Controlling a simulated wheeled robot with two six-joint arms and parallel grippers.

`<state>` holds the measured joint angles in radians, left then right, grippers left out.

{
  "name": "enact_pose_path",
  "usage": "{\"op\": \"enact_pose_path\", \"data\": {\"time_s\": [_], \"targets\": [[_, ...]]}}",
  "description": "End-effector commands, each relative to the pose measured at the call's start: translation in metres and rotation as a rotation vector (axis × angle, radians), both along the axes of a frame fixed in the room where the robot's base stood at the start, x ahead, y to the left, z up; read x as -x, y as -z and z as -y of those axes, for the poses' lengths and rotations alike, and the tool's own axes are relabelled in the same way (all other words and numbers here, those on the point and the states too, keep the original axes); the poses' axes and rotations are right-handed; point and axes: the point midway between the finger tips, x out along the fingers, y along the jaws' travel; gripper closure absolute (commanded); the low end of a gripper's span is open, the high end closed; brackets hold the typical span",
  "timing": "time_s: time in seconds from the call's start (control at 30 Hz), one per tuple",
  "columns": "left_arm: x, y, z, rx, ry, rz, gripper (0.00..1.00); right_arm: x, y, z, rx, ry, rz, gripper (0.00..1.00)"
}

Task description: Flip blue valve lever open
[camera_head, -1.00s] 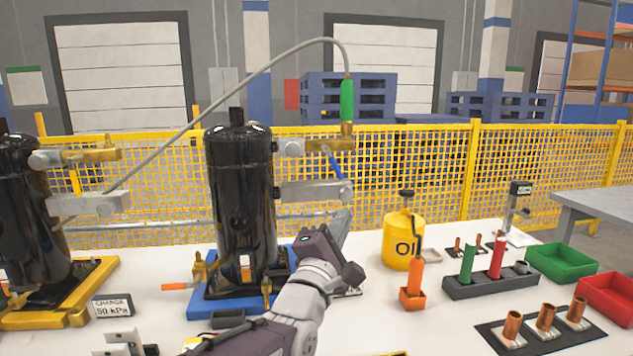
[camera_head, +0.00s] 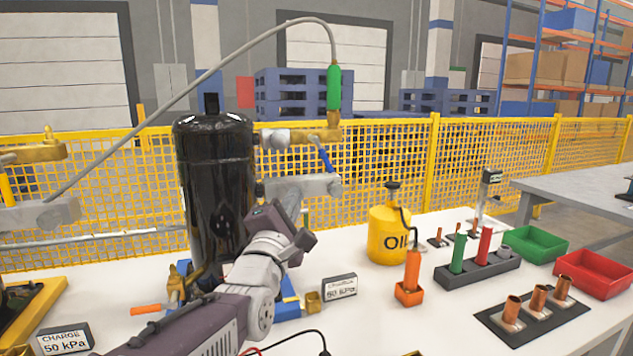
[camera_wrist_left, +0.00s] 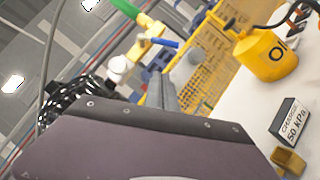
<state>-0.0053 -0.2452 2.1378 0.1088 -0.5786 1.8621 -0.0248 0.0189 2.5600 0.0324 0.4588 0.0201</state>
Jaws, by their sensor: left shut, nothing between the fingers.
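The blue valve lever (camera_head: 325,157) hangs down at a slant from the brass valve (camera_head: 323,133), to the right of the black compressor (camera_head: 213,170). It also shows in the left wrist view (camera_wrist_left: 162,42), near the top. My left gripper (camera_head: 290,192) is shut and empty. It points up, in front of the grey lower pipe stub (camera_head: 310,185), below and left of the lever. A gap to the lever shows in the picture; contact with the stub cannot be told. My left arm hides the compressor's lower right. My right gripper is not in view.
A green-handled hose (camera_head: 334,88) rises from the valve and arches left. A yellow oil can (camera_head: 388,237), an orange tool (camera_head: 411,268) in its holder and a 50 kPa sign (camera_head: 340,288) stand to the right. A yellow mesh fence (camera_head: 380,165) runs behind.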

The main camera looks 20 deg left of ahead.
Motion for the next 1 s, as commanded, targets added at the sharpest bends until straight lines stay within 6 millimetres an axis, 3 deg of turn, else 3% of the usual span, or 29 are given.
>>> {"op": "enact_pose_path", "data": {"time_s": [0.33, 0.4, 0.63, 1.0], "targets": [[-0.075, -0.018, -0.005, -0.002, -0.001, 0.0, 1.0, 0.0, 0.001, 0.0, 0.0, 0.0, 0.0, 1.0], [-0.082, -0.025, 0.006, 0.001, 0.004, -0.001, 1.0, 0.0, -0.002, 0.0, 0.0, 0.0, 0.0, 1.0], [-0.096, -0.035, 0.019, 0.0, 0.001, -0.001, 1.0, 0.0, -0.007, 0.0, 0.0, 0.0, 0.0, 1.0], [-0.098, -0.035, 0.021, -0.001, 0.0, -0.001, 1.0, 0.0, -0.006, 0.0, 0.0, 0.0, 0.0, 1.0]]}}
